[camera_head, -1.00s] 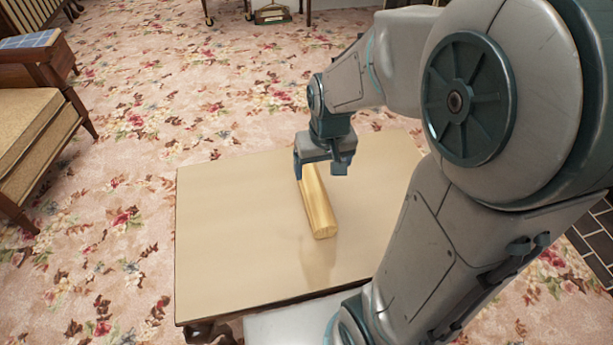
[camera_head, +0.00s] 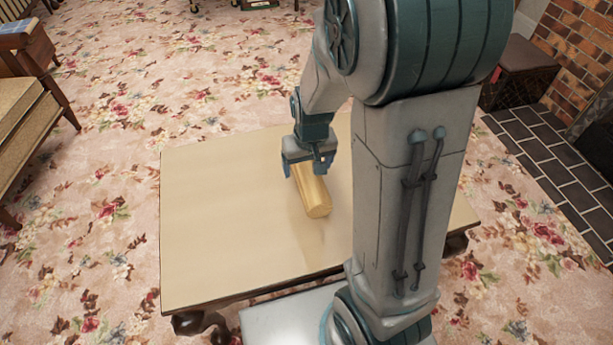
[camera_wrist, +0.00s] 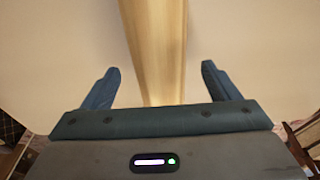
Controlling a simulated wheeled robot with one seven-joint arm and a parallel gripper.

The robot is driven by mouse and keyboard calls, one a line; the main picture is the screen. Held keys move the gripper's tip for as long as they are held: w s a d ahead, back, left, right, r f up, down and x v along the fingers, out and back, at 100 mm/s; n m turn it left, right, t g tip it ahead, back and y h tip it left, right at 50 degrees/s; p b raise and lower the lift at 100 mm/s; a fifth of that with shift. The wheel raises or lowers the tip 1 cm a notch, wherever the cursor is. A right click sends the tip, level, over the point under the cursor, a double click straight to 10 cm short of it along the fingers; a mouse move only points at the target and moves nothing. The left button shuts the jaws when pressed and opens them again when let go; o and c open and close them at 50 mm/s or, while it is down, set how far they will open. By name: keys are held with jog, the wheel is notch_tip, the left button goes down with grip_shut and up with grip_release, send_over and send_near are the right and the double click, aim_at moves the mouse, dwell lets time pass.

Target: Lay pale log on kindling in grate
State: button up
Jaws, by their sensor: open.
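The pale log (camera_head: 312,196) lies on the table (camera_head: 225,225), its near end pointing toward the front of the table. My gripper (camera_head: 307,168) is over the log's far part, pointing down. In the wrist view the log (camera_wrist: 155,45) runs lengthwise between the two spread fingers of my gripper (camera_wrist: 160,82), with a gap on each side. The fingers are open and hold nothing. How high the fingertips are beside the log is hard to tell. The grate and the kindling are not in view.
A brick fireplace wall (camera_head: 577,45) with a dark tiled hearth (camera_head: 550,160) is at the right. A dark box (camera_head: 520,72) stands beside it. A wooden armchair (camera_head: 30,110) is at the left. Flowered carpet lies around the table.

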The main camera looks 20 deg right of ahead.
aim_at(307, 168)
jog(key=f, duration=0.1)
jog(key=f+b, duration=0.1)
jog(key=f, duration=0.1)
jog(key=f+b, duration=0.1)
jog(key=shift+w+f, duration=0.25)
jog(key=shift+w, duration=0.15)
jog(key=shift+r, duration=0.1)
jog(key=c, duration=1.4)
